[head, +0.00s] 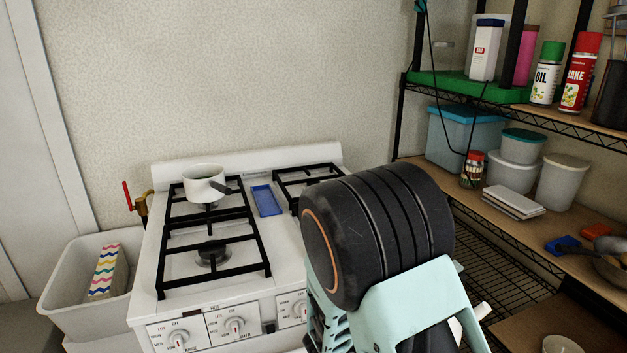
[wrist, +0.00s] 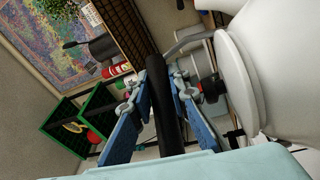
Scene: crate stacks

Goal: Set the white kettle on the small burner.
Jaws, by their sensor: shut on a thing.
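In the wrist view, my gripper (wrist: 158,86) has its blue fingers on both sides of a black handle. The handle belongs to the white kettle (wrist: 275,70), whose rounded body fills the right side of that view. In the head view my own arm hides the gripper and nearly all of the kettle. The white stove (head: 190,316) stands left of my arm. Its front-left burner (head: 212,253) is bare under a black grate. The back-right grate (head: 305,176) shows in part. The front-right burner is hidden, and I cannot tell which burner is the small one.
A white saucepan (head: 204,181) stands on the back-left burner. A blue tray (head: 266,200) lies between the grates. A grey bin (head: 62,309) with a patterned box stands left of the stove. A wire shelf (head: 500,244) with tubs and cans is at the right.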

